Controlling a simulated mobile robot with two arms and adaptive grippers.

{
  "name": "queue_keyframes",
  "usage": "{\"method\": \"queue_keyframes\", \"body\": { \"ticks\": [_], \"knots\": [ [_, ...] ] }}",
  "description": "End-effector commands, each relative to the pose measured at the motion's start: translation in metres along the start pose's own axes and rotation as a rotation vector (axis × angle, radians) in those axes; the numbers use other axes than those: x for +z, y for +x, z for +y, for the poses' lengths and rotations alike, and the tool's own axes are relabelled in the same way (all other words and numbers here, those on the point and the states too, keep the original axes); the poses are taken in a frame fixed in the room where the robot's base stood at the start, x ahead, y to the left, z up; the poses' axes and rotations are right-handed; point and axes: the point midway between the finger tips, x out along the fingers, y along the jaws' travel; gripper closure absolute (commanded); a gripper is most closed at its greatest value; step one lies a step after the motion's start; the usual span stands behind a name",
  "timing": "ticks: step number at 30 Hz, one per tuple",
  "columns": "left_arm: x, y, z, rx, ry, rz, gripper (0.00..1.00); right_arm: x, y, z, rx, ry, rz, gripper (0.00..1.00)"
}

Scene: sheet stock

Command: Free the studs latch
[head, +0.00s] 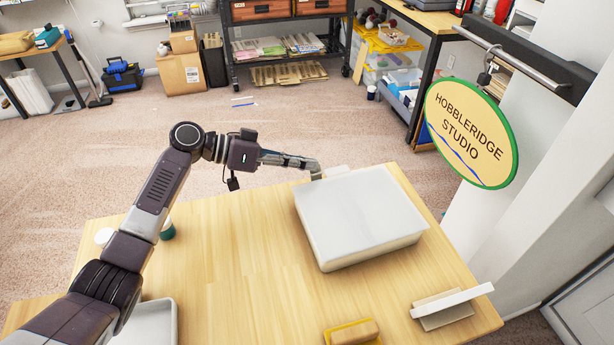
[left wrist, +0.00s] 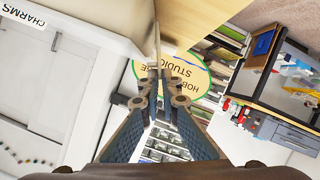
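A pale, lidded box (head: 358,215) sits on the wooden table. A small upright tab (head: 316,176) shows at its far left corner, and a pale lip (head: 338,170) stands along its far edge. My left gripper (head: 317,166) is at this corner, above the table. In the left wrist view its fingers (left wrist: 156,72) are together, with a thin tab (left wrist: 157,42) right at their tips; I cannot tell whether it touches them. A label reading CHARMS (left wrist: 24,16) shows at the upper left there. No label reading studs is visible. My right gripper is not in view.
A yellow tray with a tan block (head: 354,332) and a pale angled stand (head: 450,306) are at the table's front. A grey tray (head: 150,322) lies front left, near my arm. A round HOBBLERIDGE STUDIO sign (head: 470,133) hangs at right.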

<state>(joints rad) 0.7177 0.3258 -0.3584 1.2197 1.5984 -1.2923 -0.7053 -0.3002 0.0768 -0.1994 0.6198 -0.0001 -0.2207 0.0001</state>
Motion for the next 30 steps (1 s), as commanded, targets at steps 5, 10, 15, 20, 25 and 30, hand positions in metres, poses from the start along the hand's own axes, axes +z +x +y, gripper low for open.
{"method": "queue_keyframes", "body": {
  "ticks": [5, 10, 15, 20, 25, 30],
  "knots": [
    [0.002, 0.002, -0.009, 0.038, -0.088, 0.002, 1.00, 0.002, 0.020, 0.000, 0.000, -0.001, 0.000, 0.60],
    [0.002, 0.001, -0.012, 0.060, -0.142, 0.002, 1.00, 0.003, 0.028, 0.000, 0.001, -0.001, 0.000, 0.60],
    [0.001, 0.001, -0.014, 0.069, -0.166, 0.001, 1.00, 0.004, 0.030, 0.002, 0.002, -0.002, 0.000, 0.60],
    [0.001, 0.000, -0.014, 0.071, -0.171, 0.001, 1.00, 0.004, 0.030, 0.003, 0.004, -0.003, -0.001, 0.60],
    [0.001, 0.000, -0.013, 0.070, -0.170, 0.001, 1.00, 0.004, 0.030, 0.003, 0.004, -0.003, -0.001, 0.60],
    [0.001, 0.000, -0.013, 0.070, -0.169, 0.000, 0.84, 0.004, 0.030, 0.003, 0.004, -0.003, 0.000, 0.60]
  ]
}}
